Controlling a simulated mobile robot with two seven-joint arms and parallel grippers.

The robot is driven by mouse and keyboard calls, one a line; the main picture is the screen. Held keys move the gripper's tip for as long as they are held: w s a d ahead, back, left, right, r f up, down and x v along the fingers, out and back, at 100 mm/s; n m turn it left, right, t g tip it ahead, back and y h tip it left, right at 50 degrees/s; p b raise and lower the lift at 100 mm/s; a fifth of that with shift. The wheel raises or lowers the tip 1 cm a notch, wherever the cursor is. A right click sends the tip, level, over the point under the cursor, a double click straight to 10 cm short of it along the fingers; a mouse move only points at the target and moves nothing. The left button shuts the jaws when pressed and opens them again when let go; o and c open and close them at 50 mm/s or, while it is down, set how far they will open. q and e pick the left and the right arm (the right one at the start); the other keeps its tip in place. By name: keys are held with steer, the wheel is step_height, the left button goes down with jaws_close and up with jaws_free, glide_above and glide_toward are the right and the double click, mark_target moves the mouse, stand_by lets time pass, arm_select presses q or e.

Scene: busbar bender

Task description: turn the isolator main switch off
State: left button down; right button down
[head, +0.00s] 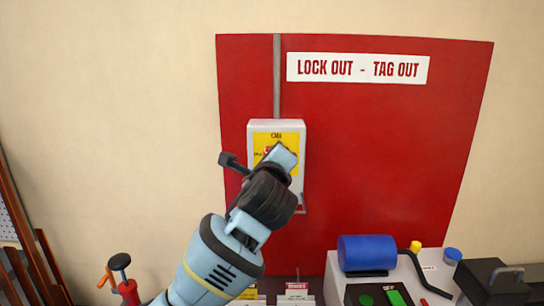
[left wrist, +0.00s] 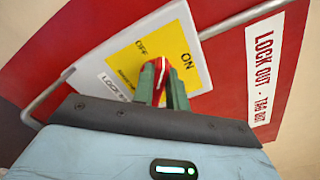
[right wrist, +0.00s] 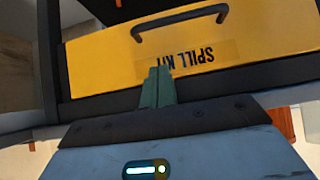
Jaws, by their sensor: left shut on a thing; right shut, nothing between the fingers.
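The isolator main switch is a pale grey box (head: 256,126) with a yellow face on the red board; its yellow plate (left wrist: 134,62) with ON and OFF lettering also shows in the left wrist view. My left gripper (head: 282,160) covers much of the switch face in the head view. In the left wrist view my left gripper (left wrist: 162,82) is shut on the red switch handle (left wrist: 160,68), which has a pale line along it. The handle's exact setting is hard to tell. My right gripper (right wrist: 158,86) is shut and empty, outside the head view.
The red board (head: 390,150) carries a LOCK OUT - TAG OUT sign (head: 358,69). A metal rod (left wrist: 222,28) runs close by the switch. A machine with a blue cylinder (head: 366,253) stands at lower right. A yellow spill kit (right wrist: 240,35) is before my right gripper.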

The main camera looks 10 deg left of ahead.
arm_select(q)
steer(key=shift+a+f+n, duration=0.1)
steer(key=shift+f+n, duration=0.1)
steer(key=shift+n, duration=1.05)
steer(key=shift+f+n, duration=0.2)
steer(key=shift+n, duration=1.1)
steer(key=shift+a+f+n, duration=0.1)
steer(key=shift+f+n, duration=0.1)
steer(key=shift+n, duration=1.05)
steer(key=c, duration=1.4)
jaws_free()
steer(key=shift+s, duration=0.1)
steer(key=s+d, duration=0.1)
steer(key=s, duration=0.6)
steer(key=shift+s+d, duration=0.3)
steer(key=shift+d, duration=0.05)
steer(key=shift+f, duration=0.1)
